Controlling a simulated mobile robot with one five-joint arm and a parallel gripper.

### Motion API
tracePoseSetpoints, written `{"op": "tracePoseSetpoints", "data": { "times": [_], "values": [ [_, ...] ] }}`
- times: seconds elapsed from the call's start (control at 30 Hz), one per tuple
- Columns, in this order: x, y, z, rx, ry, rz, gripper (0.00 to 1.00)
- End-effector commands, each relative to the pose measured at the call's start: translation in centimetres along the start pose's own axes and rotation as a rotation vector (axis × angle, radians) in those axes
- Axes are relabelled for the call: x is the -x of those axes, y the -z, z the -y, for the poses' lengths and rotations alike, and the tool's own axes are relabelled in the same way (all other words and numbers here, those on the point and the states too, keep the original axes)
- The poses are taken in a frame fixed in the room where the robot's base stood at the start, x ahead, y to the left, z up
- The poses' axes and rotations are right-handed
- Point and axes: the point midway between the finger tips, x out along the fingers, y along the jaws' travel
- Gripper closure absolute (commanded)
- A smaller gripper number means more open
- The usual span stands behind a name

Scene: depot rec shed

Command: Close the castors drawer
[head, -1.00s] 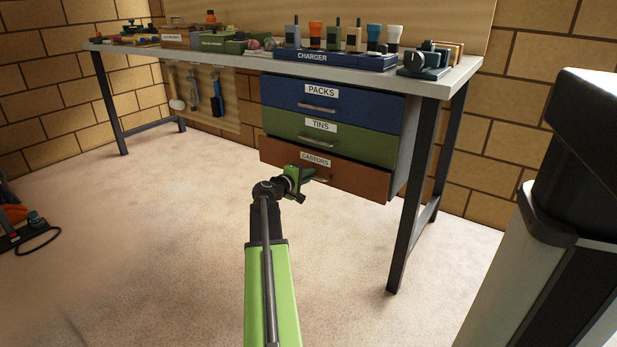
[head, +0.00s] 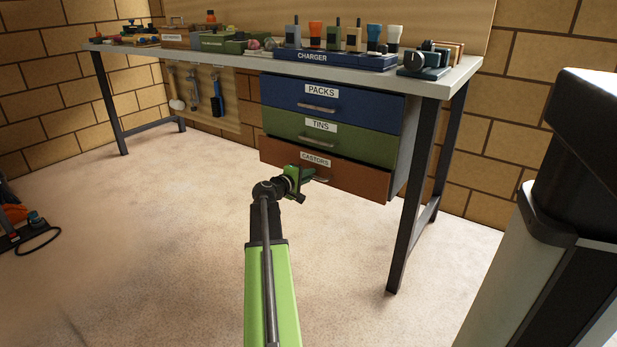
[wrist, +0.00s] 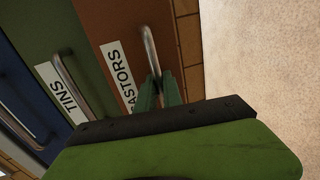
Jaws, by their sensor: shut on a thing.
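The castors drawer (head: 352,180) is the rust-red bottom drawer under the bench, labelled CASTORS. Its front stands slightly forward of the green drawer above, with a dark gap along its top edge. Its metal bar handle (wrist: 151,50) shows in the wrist view. My gripper (head: 308,175) is at this drawer's front, its green fingers (wrist: 158,92) shut on the handle's near end. The fingers hide part of the handle in both views.
The green TINS drawer (head: 345,139) and blue PACKS drawer (head: 350,108) sit above and look shut. A dark bench leg (head: 408,225) stands to the right. A black and grey object (head: 560,200) fills the right foreground.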

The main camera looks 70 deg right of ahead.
Motion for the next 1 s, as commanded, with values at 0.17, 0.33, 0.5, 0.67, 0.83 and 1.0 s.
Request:
{"op": "tracePoseSetpoints", "data": {
  "times": [0.17, 0.33, 0.5, 0.67, 0.83, 1.0],
  "values": [
    [-1.9, 0.2, -0.4, -0.001, 0.000, 0.000, 1.00],
    [-3.7, 0.1, -0.8, 0.001, 0.000, -0.001, 1.00],
    [-3.7, 0.0, -0.8, 0.001, -0.002, -0.002, 1.00],
    [-3.7, 0.0, -0.8, 0.001, -0.002, -0.001, 0.81],
    [-3.4, -0.1, -0.8, 0.001, -0.001, 0.000, 0.81],
    [-0.3, -0.1, -1.0, 0.000, -0.001, -0.003, 0.81]
  ]
}}
